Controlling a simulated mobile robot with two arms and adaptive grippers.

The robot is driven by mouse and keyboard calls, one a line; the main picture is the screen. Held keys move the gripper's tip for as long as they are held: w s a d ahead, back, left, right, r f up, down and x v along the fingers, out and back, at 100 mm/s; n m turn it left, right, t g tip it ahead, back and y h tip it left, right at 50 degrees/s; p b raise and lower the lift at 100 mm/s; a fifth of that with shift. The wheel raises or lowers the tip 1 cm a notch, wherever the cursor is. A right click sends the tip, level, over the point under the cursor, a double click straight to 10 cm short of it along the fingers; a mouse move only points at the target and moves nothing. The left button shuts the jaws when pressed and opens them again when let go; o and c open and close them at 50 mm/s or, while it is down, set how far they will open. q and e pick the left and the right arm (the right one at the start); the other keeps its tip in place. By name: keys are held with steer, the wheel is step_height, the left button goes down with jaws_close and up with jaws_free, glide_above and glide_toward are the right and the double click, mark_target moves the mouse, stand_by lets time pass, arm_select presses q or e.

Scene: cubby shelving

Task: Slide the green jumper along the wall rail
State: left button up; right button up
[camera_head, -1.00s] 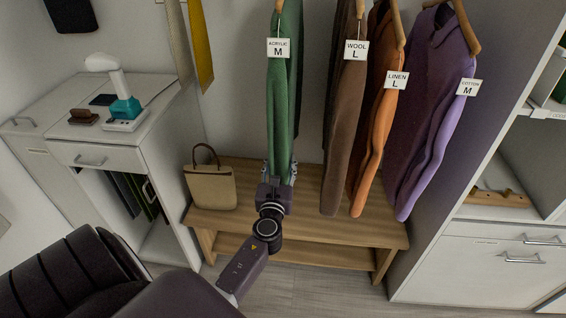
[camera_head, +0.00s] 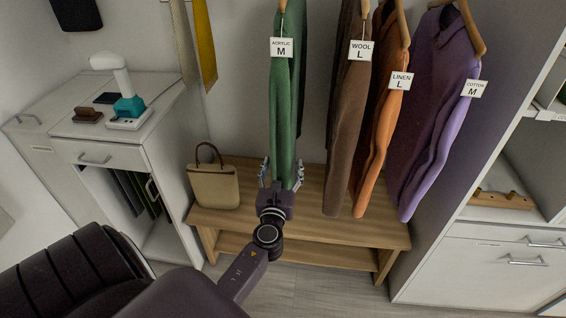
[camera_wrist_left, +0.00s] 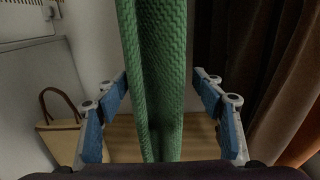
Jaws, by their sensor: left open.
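The green jumper (camera_head: 286,100) hangs on a hanger at the left end of the row of clothes, with a tag reading ACRYLIC M. Its rail is out of view above. My left gripper (camera_head: 281,176) is open at the jumper's lower end, with a finger on either side of the cloth. In the left wrist view the green jumper (camera_wrist_left: 158,80) hangs between the spread blue finger pads (camera_wrist_left: 160,115), with a gap on both sides. My right gripper is not in view.
Right of the jumper hang brown (camera_head: 348,120), orange (camera_head: 383,130) and purple (camera_head: 430,110) garments. A wooden bench (camera_head: 330,230) stands below, with a beige bag (camera_head: 214,186) at its left end. A yellow tie (camera_head: 204,45) hangs further left. White cabinets flank both sides.

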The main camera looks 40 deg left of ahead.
arm_select(q)
steer(key=v, duration=1)
steer(key=s+d+f+n+g+h, duration=0.2)
steer(key=s+d+f+n+g, duration=0.15)
steer(key=f, duration=0.85)
steer(key=s+d+f+n+g+h, duration=0.25)
steer(key=s+f+n, duration=0.25)
steer(key=f, duration=0.8)
steer(key=s+d+f+n+g+h, duration=0.2)
steer(key=s+d+f+n, duration=0.2)
steer(key=f, duration=0.8)
steer(key=s+d+f+n+g+h, duration=0.1)
steer(key=s+f+n, duration=0.3)
steer(key=s, duration=0.5)
steer(key=s+d+f+n+g+h, duration=0.1)
steer(key=s+d+f+n+g, duration=0.1)
steer(key=s+f+n, duration=0.3)
steer(key=s+d+f+n+g+h, duration=0.1)
steer(key=s+f+n, duration=0.4)
steer(key=s, duration=0.8)
steer(key=shift+s+d+f+g, duration=0.35)
steer(key=shift+d+f+g, duration=0.2)
steer(key=shift+f+g, duration=0.45)
